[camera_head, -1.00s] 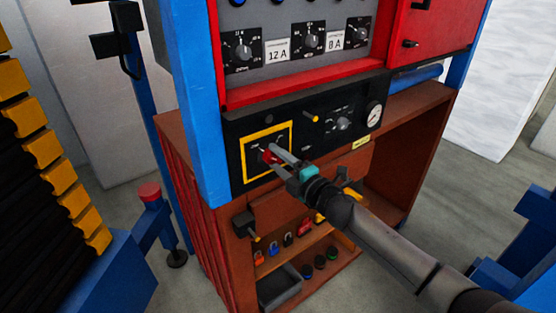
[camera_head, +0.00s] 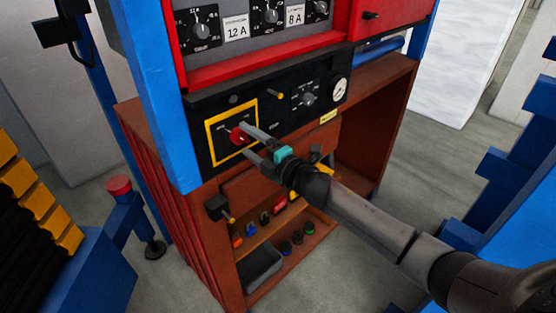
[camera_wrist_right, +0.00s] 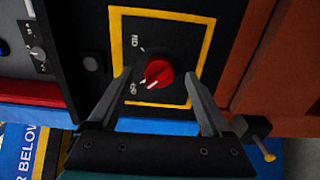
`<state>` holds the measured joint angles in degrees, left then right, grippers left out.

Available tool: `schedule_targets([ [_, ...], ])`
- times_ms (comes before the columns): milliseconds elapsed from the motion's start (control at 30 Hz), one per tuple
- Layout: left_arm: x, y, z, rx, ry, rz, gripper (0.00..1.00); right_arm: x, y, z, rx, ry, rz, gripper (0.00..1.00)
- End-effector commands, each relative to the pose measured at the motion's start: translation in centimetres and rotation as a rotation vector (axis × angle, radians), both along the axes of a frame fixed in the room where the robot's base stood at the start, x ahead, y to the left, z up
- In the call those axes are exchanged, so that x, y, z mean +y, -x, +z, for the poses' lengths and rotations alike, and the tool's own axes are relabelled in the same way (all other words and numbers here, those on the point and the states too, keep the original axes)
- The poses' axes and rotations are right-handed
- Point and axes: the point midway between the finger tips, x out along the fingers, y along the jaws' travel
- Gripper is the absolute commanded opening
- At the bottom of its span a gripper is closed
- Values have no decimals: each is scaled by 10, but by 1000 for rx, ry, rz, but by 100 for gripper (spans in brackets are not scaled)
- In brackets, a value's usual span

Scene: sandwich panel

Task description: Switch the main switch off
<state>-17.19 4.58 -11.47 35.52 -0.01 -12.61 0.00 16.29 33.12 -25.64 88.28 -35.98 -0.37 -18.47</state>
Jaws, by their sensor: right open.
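The main switch is a red rotary knob (camera_head: 239,135) on a black panel, framed by a yellow square outline (camera_head: 208,143). In the right wrist view the red knob (camera_wrist_right: 159,72) shows a white pointer mark aimed at the lower-left label; the lettering there is hard to read. My right gripper (camera_head: 247,142) is open, with its two fingers spread in front of the knob. In the wrist view the fingers (camera_wrist_right: 160,78) stand on either side of the knob, with visible gaps, not touching it. My left gripper is not in view.
The black panel also carries a gauge (camera_head: 341,90), a small dial (camera_head: 308,98) and a yellow-tipped lever (camera_head: 275,95). Below, an open shelf (camera_head: 258,238) holds several coloured items and a dark tray (camera_head: 262,268). A blue post (camera_head: 160,100) stands left of the panel.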

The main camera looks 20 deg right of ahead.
Motion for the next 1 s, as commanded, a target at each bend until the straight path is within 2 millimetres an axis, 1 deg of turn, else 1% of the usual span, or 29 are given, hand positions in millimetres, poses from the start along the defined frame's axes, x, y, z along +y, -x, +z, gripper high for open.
schedule_targets([
  [33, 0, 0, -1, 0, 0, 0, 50, -3, 8, -1, 2, 2, 2, 83],
  [200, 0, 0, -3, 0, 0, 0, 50, -11, 34, -2, 3, 1, 3, 83],
  [600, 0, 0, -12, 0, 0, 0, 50, -31, 88, -2, 2, 1, 2, 83],
  [800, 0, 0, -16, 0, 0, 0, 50, -39, 110, -2, 2, 0, 2, 83],
  [1000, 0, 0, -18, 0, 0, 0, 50, -44, 123, 0, 0, -1, 3, 83],
])
